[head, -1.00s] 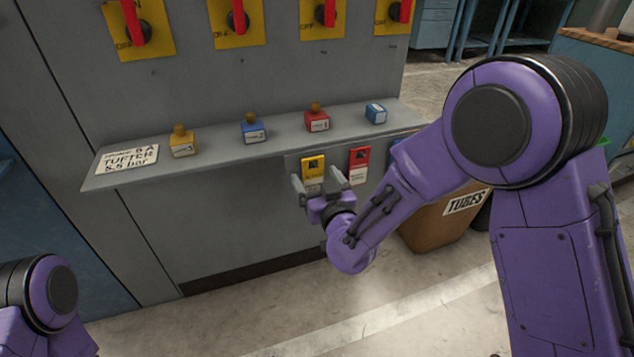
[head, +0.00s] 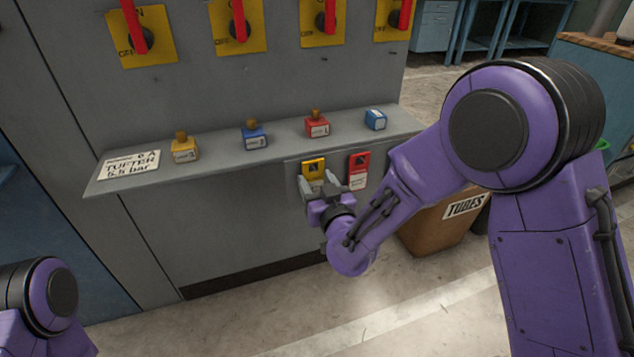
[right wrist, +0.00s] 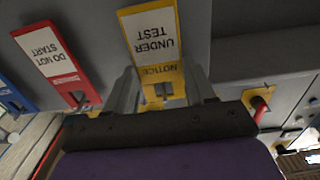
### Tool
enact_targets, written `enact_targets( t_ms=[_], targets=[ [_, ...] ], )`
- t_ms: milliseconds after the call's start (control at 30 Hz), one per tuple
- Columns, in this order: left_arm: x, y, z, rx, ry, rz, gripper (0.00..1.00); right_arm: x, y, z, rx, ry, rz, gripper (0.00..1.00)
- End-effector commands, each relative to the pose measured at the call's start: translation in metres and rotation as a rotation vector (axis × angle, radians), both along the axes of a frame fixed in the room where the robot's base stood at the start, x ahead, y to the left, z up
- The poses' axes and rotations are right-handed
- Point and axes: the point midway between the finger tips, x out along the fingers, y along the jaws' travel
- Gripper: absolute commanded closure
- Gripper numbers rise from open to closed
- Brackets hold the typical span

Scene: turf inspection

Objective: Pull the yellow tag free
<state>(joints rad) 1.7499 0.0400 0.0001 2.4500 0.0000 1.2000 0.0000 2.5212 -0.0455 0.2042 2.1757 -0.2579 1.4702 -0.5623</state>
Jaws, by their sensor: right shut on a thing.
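The yellow tag (head: 313,167) hangs at the front panel below the grey shelf. It also shows in the right wrist view, upside down, with a white "UNDER TEST" label and "NOTICE" printed on it (right wrist: 154,42). My right gripper (head: 320,184) is shut on the yellow tag, one finger at each side of it. The fingers also flank it in the right wrist view (right wrist: 160,92). The fingers hide the tag's lower part in the head view. My left gripper is out of view.
A red "DO NOT START" tag (head: 358,171) hangs close to the right of the yellow one. A brown "TUBES" bin (head: 428,222) stands at the right, behind my right forearm.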

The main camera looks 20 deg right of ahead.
Motion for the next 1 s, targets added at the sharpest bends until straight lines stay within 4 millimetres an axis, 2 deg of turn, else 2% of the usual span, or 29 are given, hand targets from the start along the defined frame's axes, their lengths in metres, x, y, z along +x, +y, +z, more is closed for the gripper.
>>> enact_targets(
  t_ms=[167, 1000],
  targets=[
    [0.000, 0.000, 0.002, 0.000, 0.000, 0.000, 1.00, -0.001, 0.000, 0.002, 0.000, 0.000, 0.000, 0.76],
    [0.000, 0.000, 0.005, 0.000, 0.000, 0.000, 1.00, -0.031, -0.001, 0.002, 0.000, 0.000, 0.000, 0.76]
  ],
)
